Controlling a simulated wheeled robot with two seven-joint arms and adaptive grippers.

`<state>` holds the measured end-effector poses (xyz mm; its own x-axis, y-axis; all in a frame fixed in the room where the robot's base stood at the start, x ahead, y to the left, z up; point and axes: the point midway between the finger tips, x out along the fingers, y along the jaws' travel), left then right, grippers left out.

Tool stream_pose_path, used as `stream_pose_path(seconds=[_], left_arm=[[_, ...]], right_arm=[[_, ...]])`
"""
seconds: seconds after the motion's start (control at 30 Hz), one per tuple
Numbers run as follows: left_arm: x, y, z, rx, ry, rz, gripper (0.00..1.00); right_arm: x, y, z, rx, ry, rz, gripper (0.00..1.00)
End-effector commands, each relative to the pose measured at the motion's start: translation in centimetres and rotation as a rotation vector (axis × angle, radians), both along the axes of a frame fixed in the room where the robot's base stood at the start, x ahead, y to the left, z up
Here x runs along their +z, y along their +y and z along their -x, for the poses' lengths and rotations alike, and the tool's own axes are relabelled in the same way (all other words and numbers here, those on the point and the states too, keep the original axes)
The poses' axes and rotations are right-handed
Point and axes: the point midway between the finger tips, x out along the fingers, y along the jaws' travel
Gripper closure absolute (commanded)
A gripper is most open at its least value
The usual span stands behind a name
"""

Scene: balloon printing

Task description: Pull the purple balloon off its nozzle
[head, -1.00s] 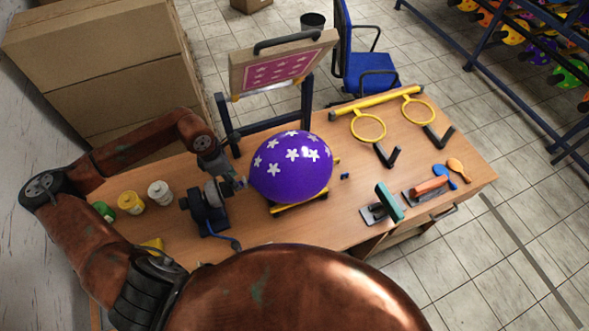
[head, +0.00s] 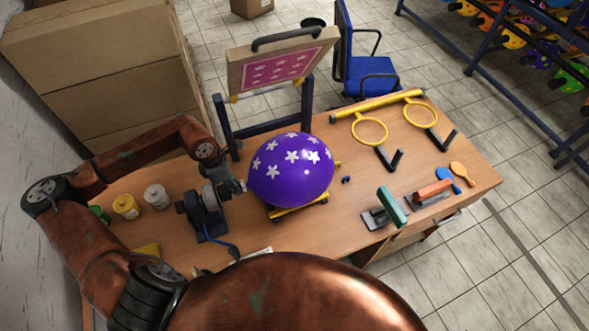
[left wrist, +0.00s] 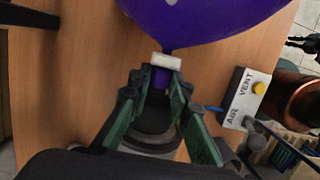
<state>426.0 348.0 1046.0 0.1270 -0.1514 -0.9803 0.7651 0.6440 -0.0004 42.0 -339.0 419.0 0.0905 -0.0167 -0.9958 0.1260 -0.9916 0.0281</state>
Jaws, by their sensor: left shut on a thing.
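The purple balloon (head: 291,170) with white stars is inflated and rests over a yellow-edged cradle (head: 299,208) on the table. In the left wrist view, the balloon (left wrist: 205,15) fills the top, with a white clip (left wrist: 166,61) across its neck. My left gripper (head: 236,184), also in the left wrist view (left wrist: 160,82), is shut on the purple neck just below the clip. A dark round nozzle part (left wrist: 152,135) lies below the fingers; whether the neck is still around the nozzle is hidden. The blue-grey nozzle stand (head: 207,212) is beside the gripper. My right gripper is not in view.
A white AIR/VENT box (left wrist: 243,97) with a yellow button is right of the fingers. A framed star screen (head: 280,68) stands behind the balloon. Yellow rings (head: 369,131), a green-handled squeegee (head: 391,206) and paddles (head: 461,173) lie right. Jars (head: 157,196) stand left.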

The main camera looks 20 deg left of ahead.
Motion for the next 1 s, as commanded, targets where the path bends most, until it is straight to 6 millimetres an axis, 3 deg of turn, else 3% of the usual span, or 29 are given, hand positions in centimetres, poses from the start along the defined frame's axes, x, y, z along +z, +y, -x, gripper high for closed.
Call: stream_pose_path(seconds=[1.0], left_arm=[[-0.1,-1.0,-0.9,0.0,-0.001,0.0,1.0]], right_arm=[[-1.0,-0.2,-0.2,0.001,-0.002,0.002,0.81]])
